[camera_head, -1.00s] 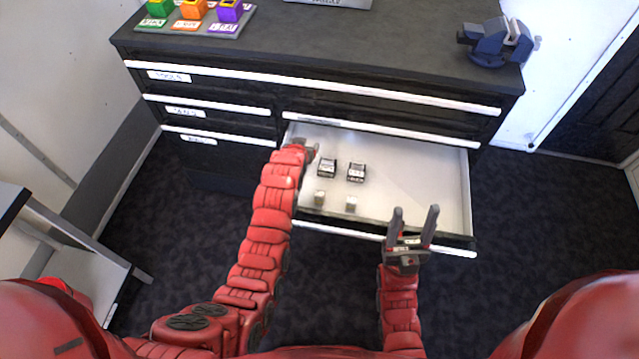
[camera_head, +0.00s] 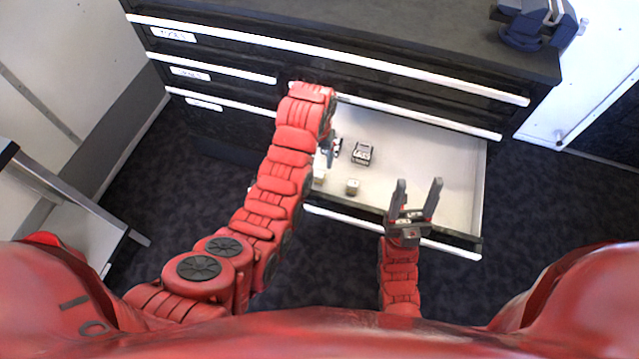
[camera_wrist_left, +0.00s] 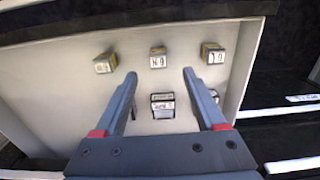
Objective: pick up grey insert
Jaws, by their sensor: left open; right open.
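A dark grey block with a white label (camera_wrist_left: 162,105) lies in the open drawer, framed between my left fingers in the left wrist view. In the head view, a dark block with a white label (camera_head: 362,153) lies right of my left gripper. A similar one (camera_head: 335,146) is partly hidden by that gripper. I cannot tell for certain which is the grey insert. My left gripper (camera_wrist_left: 159,73) is open, pointing down over the drawer, with nothing held. My right gripper (camera_head: 417,186) is open and empty, fingers up, near the drawer's front edge.
Small cubes with pale labels (camera_wrist_left: 157,57) stand in a row by the drawer's front wall. A blue vise (camera_head: 530,25) stands on the cabinet.

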